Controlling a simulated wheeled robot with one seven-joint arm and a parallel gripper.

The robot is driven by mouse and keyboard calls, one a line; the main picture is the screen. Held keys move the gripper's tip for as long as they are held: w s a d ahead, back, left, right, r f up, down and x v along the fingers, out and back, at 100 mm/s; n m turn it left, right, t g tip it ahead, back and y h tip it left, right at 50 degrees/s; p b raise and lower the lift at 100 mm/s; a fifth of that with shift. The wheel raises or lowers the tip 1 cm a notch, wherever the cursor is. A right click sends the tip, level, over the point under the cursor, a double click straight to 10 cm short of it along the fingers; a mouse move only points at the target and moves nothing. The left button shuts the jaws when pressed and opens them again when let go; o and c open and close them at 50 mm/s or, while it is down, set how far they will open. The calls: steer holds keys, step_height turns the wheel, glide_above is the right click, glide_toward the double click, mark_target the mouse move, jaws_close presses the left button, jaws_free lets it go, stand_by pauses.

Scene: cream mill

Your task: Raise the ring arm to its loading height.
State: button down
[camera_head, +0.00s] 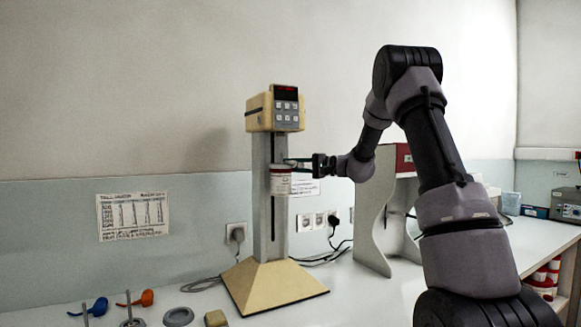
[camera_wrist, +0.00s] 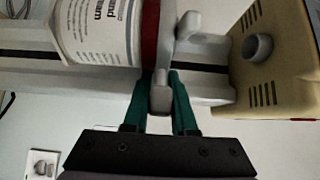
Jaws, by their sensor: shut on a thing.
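The cream mill has a boxy head (camera_head: 262,112) with a keypad and red display, a grey slotted column (camera_head: 258,205) and a sloped base (camera_head: 262,283). A white-labelled jar (camera_head: 280,184) sits at the ring arm about midway up the column, well below the head. In the wrist view, which lies sideways, the jar (camera_wrist: 95,30) has a red rim beside the grey ring arm (camera_wrist: 190,48). My gripper (camera_head: 297,161) reaches in from the right. Its green fingers (camera_wrist: 163,100) are shut on a grey tab (camera_wrist: 160,97) of the ring arm. The grip's far side is hidden.
Sockets and cables (camera_head: 330,240) lie behind. Small tools, including a blue scoop (camera_head: 99,306) and orange scoop (camera_head: 146,297), lie at front left. The column above the jar looks clear.

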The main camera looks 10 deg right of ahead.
stand_by(0.3)
step_height(320, 180, up, 4)
steer(key=shift+f, duration=0.1)
steer(key=c, duration=0.7)
jaws_free()
steer(key=shift+d, duration=0.1)
steer(key=v, duration=1)
steer(key=shift+s+d, duration=0.15)
steer(key=shift+d, duration=0.15)
